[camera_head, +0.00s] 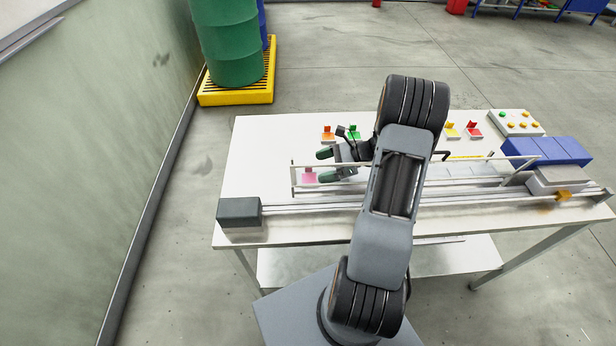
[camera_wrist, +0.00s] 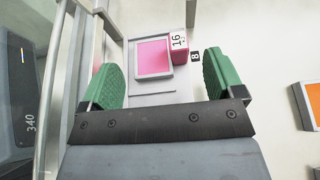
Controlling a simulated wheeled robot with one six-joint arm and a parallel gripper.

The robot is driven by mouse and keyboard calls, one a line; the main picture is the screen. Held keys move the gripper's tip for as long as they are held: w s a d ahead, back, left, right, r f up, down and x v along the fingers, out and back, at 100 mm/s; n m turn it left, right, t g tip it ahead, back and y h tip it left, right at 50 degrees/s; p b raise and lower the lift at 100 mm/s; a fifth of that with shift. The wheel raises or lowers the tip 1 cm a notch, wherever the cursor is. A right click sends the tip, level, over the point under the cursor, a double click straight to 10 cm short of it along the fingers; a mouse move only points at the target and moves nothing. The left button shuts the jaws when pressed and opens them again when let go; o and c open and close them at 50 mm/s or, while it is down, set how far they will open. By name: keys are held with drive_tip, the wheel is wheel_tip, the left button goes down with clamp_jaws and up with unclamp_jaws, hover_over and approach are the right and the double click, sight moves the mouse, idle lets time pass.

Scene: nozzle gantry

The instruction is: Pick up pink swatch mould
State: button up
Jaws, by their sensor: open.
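The pink swatch mould (camera_head: 309,175) lies at the left end of the gantry bed on the table. In the wrist view the mould (camera_wrist: 154,57) shows as a flat pink square with a pale rim. A raised pink block with a white label reading 16 stands at its right edge. My gripper (camera_head: 326,166) is open, with green finger pads, above and just beside the mould. In the wrist view the two fingers of my gripper (camera_wrist: 160,80) stand wide apart on either side of the mould, with nothing between them touching.
Metal rails (camera_head: 330,207) run along the front of the table, with a dark end block (camera_head: 239,211) at left. Orange (camera_head: 328,133), green (camera_head: 355,132), yellow (camera_head: 452,130) and red (camera_head: 473,130) swatches stand behind. A blue box (camera_head: 546,152) is at right. The table's left part is clear.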

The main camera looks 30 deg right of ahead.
drive_tip(key=shift+b+x, duration=0.85)
drive_tip(key=shift+x, duration=1.8)
drive_tip(key=shift+s, duration=0.15)
drive_tip(key=c, duration=0.7)
